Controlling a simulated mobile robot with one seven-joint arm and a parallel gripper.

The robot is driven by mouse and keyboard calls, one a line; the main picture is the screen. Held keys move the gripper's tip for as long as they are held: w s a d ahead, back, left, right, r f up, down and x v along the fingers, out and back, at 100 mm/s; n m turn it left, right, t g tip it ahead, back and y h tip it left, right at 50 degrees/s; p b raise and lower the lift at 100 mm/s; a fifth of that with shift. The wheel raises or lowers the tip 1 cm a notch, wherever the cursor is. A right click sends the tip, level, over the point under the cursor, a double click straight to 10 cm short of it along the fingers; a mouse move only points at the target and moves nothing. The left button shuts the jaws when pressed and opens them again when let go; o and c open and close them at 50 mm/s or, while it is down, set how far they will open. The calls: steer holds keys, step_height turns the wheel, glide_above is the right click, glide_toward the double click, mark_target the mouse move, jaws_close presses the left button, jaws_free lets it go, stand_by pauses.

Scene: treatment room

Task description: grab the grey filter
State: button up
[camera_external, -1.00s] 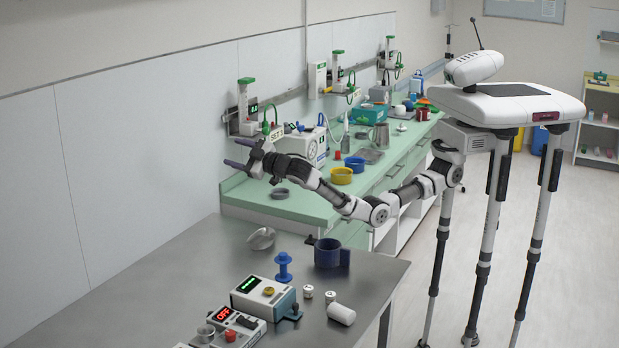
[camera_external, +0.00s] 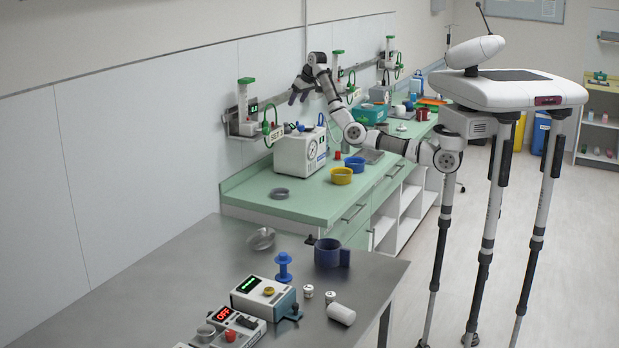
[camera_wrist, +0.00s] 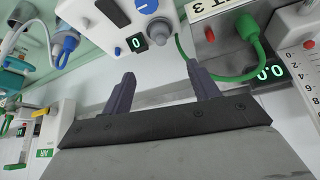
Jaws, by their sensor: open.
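A shallow grey round piece (camera_external: 279,193), possibly the grey filter, lies on the near end of the green counter (camera_external: 312,205). Another grey round piece (camera_external: 261,238) lies tilted on the metal table; I cannot tell which of the two is the filter. My gripper (camera_external: 298,97) is raised near the wall, above and behind the white machine, well away from both. In the wrist view its two dark fingers (camera_wrist: 159,74) stand apart with nothing between them. Neither grey piece can be made out in the wrist view.
The white machine (camera_external: 298,153), a yellow bowl (camera_external: 341,176) and a metal tray (camera_external: 371,156) stand on the counter. In the wrist view a device with a blue knob (camera_wrist: 147,6) and a green hose (camera_wrist: 222,70) are close to the fingers. A blue mug (camera_external: 328,252) stands on the metal table.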

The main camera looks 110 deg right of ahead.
steer(key=p, duration=0.2)
glide_above(286, 127)
steer(key=s+a, duration=0.2)
step_height(286, 127, down, 6)
steer(key=shift+p+x, duration=1.2)
steer(key=shift+x, duration=1.7)
steer(key=shift+s+a, duration=0.1)
steer(key=shift+a, duration=0.05)
steer(key=c, duration=1)
